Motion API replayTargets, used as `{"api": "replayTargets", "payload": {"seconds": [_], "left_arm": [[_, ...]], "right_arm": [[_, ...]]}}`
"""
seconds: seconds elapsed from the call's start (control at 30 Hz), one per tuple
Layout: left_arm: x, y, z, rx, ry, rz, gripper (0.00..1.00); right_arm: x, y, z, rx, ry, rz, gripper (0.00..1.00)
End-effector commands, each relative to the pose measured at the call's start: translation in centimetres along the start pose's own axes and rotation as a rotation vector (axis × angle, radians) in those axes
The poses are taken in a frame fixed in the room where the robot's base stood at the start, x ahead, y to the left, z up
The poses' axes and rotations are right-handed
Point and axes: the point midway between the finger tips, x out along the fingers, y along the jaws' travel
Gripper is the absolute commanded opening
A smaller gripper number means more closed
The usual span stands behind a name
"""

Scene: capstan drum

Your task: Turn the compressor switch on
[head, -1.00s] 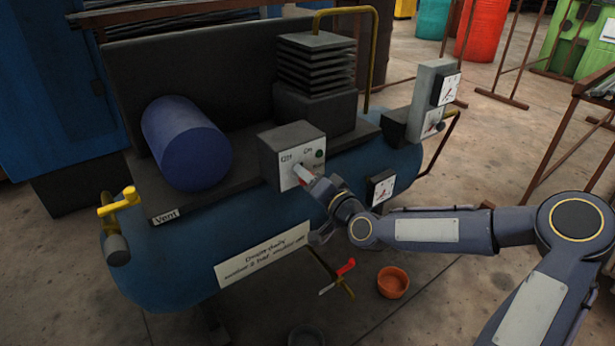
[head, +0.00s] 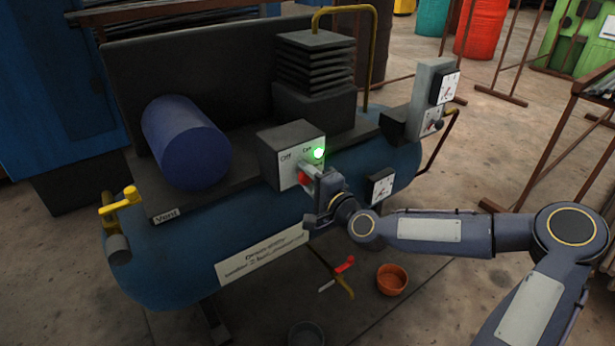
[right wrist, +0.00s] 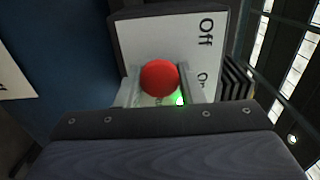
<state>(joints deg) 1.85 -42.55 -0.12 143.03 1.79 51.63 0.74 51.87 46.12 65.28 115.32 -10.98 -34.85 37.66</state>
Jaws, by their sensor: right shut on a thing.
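The compressor's switch box (head: 290,150) is a dark box with a white front face marked Off and On. A green lamp (head: 319,153) on that face is lit, near the On label. The red switch knob (head: 304,178) sits low on the face and shows as a red disc in the right wrist view (right wrist: 159,77). My right gripper (head: 313,176) is at the face, its two fingers on either side of the knob, shut on it. The gripper hides part of the face. The lamp's glow also shows beside a finger in the right wrist view. My left gripper is not in view.
The blue compressor tank (head: 170,265) carries a blue cylinder (head: 186,142), a finned block (head: 315,70) and a gauge (head: 381,187) near my right gripper. A yellow valve (head: 118,200) is at the left end. A red-handled valve (head: 344,265) and an orange bowl (head: 391,279) are below.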

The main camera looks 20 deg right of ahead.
Motion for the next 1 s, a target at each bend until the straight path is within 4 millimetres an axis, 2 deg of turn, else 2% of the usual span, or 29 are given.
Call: {"api": "replayTargets", "payload": {"seconds": [0.47,0.5,0.63,0.9,1.0], "left_arm": [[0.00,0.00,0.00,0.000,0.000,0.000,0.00],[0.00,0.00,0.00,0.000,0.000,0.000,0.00],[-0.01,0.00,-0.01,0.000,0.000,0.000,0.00],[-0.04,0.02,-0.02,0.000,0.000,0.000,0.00],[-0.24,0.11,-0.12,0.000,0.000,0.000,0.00]], "right_arm": [[-0.04,0.15,0.08,0.017,-0.002,0.003,0.12],[-0.04,0.15,0.08,0.016,-0.002,0.003,0.37],[-0.03,0.12,0.06,0.016,-0.002,0.003,0.54],[-0.08,0.04,0.02,0.014,-0.001,0.001,0.54],[-0.74,-0.02,-0.02,0.014,0.000,0.003,0.54]]}}
